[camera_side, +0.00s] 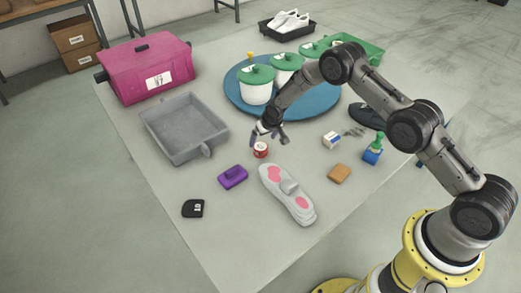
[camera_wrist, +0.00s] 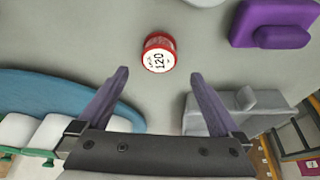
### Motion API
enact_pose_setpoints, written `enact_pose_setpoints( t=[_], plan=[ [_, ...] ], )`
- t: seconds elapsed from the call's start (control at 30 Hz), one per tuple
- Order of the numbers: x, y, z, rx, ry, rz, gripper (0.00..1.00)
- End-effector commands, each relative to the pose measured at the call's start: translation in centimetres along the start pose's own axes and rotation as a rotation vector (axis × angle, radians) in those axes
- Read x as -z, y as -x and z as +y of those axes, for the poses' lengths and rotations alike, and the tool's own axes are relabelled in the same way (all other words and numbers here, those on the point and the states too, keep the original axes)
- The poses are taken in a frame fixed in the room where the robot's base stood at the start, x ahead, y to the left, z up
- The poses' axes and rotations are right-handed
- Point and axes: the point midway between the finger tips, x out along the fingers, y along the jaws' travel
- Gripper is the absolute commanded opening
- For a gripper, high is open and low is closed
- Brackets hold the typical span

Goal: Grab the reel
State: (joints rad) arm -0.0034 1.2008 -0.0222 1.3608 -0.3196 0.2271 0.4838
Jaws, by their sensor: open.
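The reel (camera_side: 260,149) is a small red spool with a white top, standing on the grey table near its middle. In the wrist view the reel (camera_wrist: 158,52) shows a white face marked 120, ahead of the fingertips and roughly centred between them. My gripper (camera_side: 266,133) is close to the reel, on its far side in the side view. In the wrist view my gripper (camera_wrist: 158,75) has its two purple-grey fingers spread apart with nothing between them. I cannot tell its exact height above the table.
A grey tray (camera_side: 168,121) stands left of the reel. A purple block (camera_side: 233,177) and a shoe sole form (camera_side: 275,180) lie in front. A blue round mat (camera_side: 233,100) carries white tubs with green lids (camera_side: 257,73) behind. Bare table surrounds the reel.

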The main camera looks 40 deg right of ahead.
Motion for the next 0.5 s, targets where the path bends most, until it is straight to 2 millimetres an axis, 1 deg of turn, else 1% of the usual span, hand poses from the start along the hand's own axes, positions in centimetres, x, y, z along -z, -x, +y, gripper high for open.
enact_pose_setpoints(
  t=[0.07,0.27,0.5],
  plan=[
    [0.0,-0.7,0.0,0.000,-0.001,0.000,1.00],
    [-0.1,-1.6,0.1,0.000,-0.001,-0.001,1.00],
    [-0.6,-4.6,0.2,0.000,0.000,-0.001,1.00]
  ],
)
